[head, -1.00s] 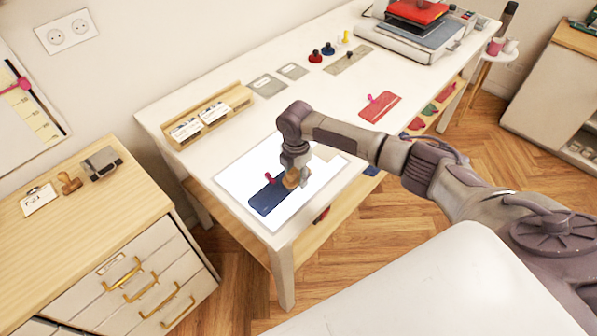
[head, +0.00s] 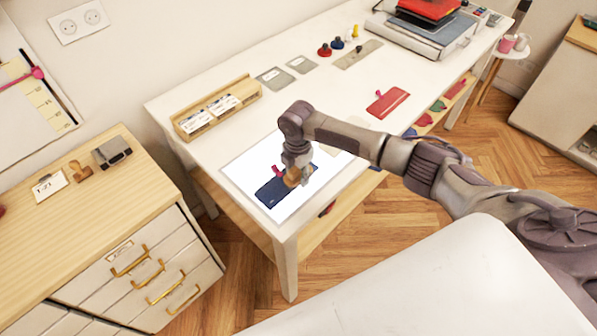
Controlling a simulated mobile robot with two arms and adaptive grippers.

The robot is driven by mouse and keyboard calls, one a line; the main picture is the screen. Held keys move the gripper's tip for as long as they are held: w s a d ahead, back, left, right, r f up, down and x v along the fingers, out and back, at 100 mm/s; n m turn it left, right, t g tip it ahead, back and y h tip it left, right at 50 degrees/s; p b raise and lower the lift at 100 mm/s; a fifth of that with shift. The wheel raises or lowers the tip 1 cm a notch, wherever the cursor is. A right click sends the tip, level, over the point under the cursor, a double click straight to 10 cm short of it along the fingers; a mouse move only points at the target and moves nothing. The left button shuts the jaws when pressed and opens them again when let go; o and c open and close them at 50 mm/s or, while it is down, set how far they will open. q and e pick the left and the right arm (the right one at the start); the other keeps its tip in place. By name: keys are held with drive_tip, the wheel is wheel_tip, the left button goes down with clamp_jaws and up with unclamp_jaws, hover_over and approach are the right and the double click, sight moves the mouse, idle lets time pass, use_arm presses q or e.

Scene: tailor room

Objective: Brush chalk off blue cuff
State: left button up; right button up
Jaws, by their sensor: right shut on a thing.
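The blue cuff (head: 270,194) lies flat on a white sheet (head: 246,163) at the near left corner of the white table. A small pink-red clip (head: 277,171) stands at its upper edge. My right gripper (head: 296,178) points down over the cuff's right end. It is shut on a brush (head: 291,181) with a tan, wooden-looking body, mostly hidden by the fingers. The brush is at the cuff's right part; I cannot tell whether it touches. Chalk marks are too small to make out. My left gripper is not in view.
A red cuff (head: 388,102) with a pink clip lies farther right on the table (head: 330,85). A wooden card holder (head: 217,106) stands at the back left. A wooden drawer cabinet (head: 110,215) stands left of the table, with a gap between.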

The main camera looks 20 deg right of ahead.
sight(286, 183)
drive_tip(key=shift+s+a+p, duration=0.25)
drive_tip(key=shift+a+p, duration=0.2)
drive_tip(key=shift+a, duration=0.25)
drive_tip(key=shift+a, duration=0.1)
drive_tip(key=shift+s+a+p, duration=0.3)
drive_tip(key=shift+a, duration=0.4)
drive_tip(key=shift+s+a+p, duration=0.2)
drive_tip(key=shift+a+p, duration=0.25)
drive_tip(key=shift+a, duration=0.25)
drive_tip(key=shift+s+a, duration=0.1)
